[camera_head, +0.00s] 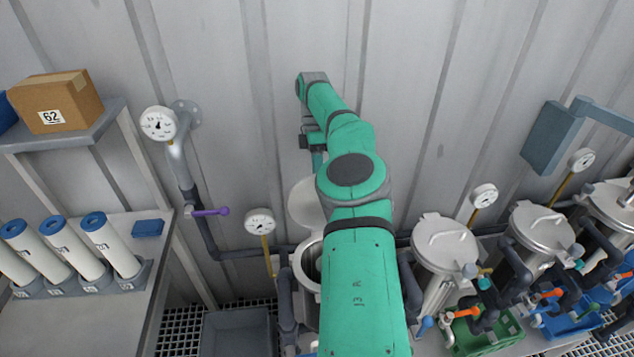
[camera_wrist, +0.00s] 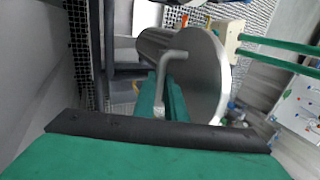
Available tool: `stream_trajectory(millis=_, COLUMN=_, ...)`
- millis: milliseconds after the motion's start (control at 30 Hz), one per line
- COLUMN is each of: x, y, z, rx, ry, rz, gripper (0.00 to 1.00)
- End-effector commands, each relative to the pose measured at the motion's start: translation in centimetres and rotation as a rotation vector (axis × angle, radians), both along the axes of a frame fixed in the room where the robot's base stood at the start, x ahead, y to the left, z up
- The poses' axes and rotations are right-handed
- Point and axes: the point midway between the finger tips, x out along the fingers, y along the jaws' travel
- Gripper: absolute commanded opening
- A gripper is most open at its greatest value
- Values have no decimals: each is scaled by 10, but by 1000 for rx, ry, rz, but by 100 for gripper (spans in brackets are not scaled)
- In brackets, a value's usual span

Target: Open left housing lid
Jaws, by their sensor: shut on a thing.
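The left housing (camera_head: 309,262) stands behind my arm in the head view, with its round mouth partly showing. Its lid (camera_head: 302,203) is swung up and stands steeply tilted above the mouth, partly hidden by my arm. In the head view my arm hides the grip.
A gauge (camera_head: 259,222) stands just left of the left housing. A purple valve lever (camera_head: 211,212), white cartridges (camera_head: 112,246) and a cardboard box (camera_head: 56,102) are further left.

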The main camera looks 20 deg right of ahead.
Motion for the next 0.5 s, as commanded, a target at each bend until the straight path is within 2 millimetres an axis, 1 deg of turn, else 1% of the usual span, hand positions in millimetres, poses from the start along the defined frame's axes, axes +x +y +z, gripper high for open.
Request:
stream_trajectory(millis=33, x=3, y=3, z=4, rx=4, ry=-9, rz=4, gripper=0)
stream_trajectory(millis=433, x=2, y=3, z=4, rx=5, ry=-7, rz=2, gripper=0)
stream_trajectory(millis=467, x=2, y=2, z=4, rx=5, ry=-7, rz=2, gripper=13)
stream_trajectory(millis=500, x=2, y=2, z=4, rx=5, ry=-7, rz=2, gripper=23)
